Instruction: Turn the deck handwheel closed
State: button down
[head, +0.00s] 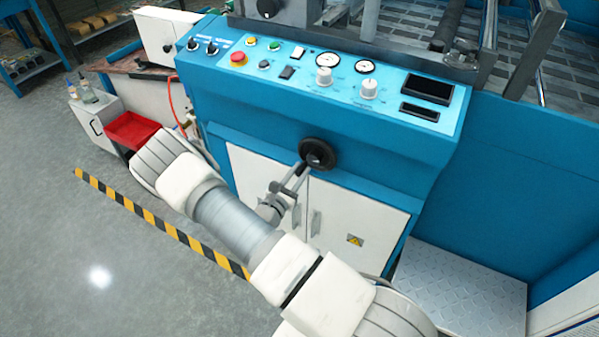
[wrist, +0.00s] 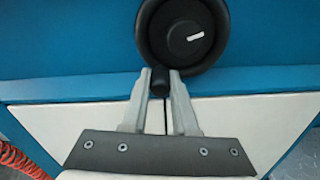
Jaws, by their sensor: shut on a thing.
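The deck handwheel (head: 318,154) is a black round wheel on the blue front of the machine, below the control panel. In the wrist view the handwheel (wrist: 183,40) fills the top middle, with a white mark on its hub pointing about sideways. A short black handle (wrist: 160,82) stands at the wheel's lower left rim. My gripper (head: 301,168) reaches the wheel from below. In the wrist view my gripper (wrist: 160,86) has its two grey fingers on either side of the handle, shut on it.
The control panel (head: 322,78) with knobs, gauges and a red emergency button (head: 238,58) lies above the wheel. White cabinet doors (head: 350,222) are below it. A metal tread plate step (head: 460,295) is at the right. A red tray (head: 133,130) is at the left.

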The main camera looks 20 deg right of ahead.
aim_at(302, 144)
jog(key=m, duration=0.1)
jog(key=r+m, duration=0.1)
jog(key=w+a+m, duration=0.1)
jog(key=m, duration=0.1)
jog(key=shift+r+p, duration=0.25)
jog(key=shift+p, duration=0.1)
jog(key=m, duration=0.1)
jog(key=r+m, duration=0.1)
jog(key=m, duration=0.1)
jog(key=r+m, duration=0.1)
jog(key=shift+w+a+m, duration=0.15)
jog(key=shift+w+m, duration=0.2)
jog(key=shift+m, duration=0.05)
jog(key=r+m, duration=0.1)
jog(key=m, duration=0.1)
jog(key=r+m, duration=0.1)
jog(key=m, duration=0.1)
jog(key=shift+s+d+r+m+b, duration=0.15)
jog(key=shift+r+m, duration=0.15)
jog(key=shift+m, duration=0.5)
jog(key=shift+s+r+m+b, duration=0.1)
jog(key=shift+r+m+b, duration=0.15)
jog(key=shift+m, duration=0.55)
jog(key=shift+s+d+r+m+b, duration=0.1)
jog(key=shift+r+m, duration=0.2)
jog(key=shift+m, duration=0.5)
jog(key=c, duration=0.7)
grip_release()
